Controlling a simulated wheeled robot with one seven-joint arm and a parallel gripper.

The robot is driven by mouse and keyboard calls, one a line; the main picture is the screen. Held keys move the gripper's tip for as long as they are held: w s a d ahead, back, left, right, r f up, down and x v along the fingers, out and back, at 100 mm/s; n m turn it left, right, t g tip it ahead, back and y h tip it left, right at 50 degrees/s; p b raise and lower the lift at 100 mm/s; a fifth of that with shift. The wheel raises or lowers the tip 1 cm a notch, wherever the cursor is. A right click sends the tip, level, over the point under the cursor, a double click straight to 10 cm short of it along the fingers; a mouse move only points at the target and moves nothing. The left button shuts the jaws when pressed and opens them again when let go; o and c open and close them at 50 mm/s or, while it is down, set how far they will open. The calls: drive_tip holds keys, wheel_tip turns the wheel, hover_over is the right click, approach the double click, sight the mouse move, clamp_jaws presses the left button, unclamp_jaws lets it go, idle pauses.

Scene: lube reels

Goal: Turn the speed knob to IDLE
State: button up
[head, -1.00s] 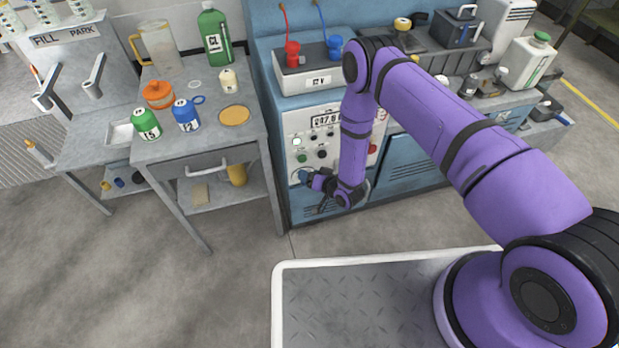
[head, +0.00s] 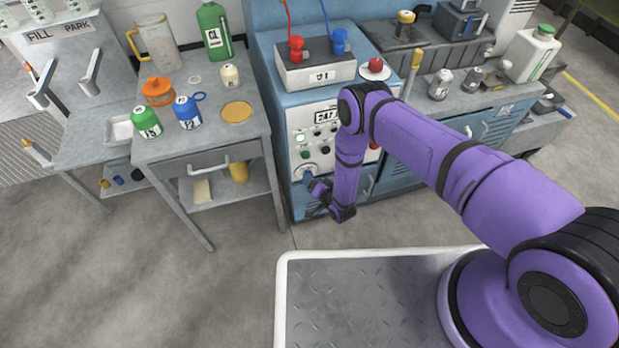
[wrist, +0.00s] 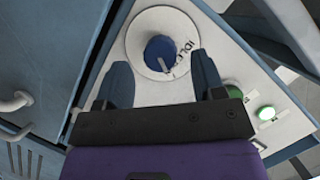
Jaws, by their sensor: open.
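The speed knob (wrist: 161,54) is a blue round knob on a pale dial plate in the wrist view. The word IDLE (wrist: 182,52) is printed on the dial at the knob's right, and a small light pointer shows at the knob's lower edge, short of the lettering's middle. My gripper (wrist: 162,75) is open, one finger on each side below the knob, and holds nothing. In the head view my gripper (head: 313,186) is at the lower front of the blue cabinet, close to the dial (head: 304,172); its fingers are too small to tell apart there.
A grey bench (head: 180,135) with bottles stands left of the cabinet (head: 300,205). The floor before it is clear.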

drive_tip(key=shift+x, duration=1.5)
drive_tip(key=c, duration=0.9)
drive_tip(key=shift+c, duration=0.2)
drive_tip(key=n+h, duration=0.3)
drive_tip(key=n, duration=0.1)
drive_tip(key=shift+s+a+n, duration=0.1)
drive_tip(key=shift+a+n, duration=0.05)
drive_tip(key=shift+n, duration=0.15)
drive_tip(key=n+h, duration=0.2)
drive_tip(key=n, duration=0.1)
drive_tip(key=shift+n+t, duration=0.3)
drive_tip(key=shift+t, duration=0.1)
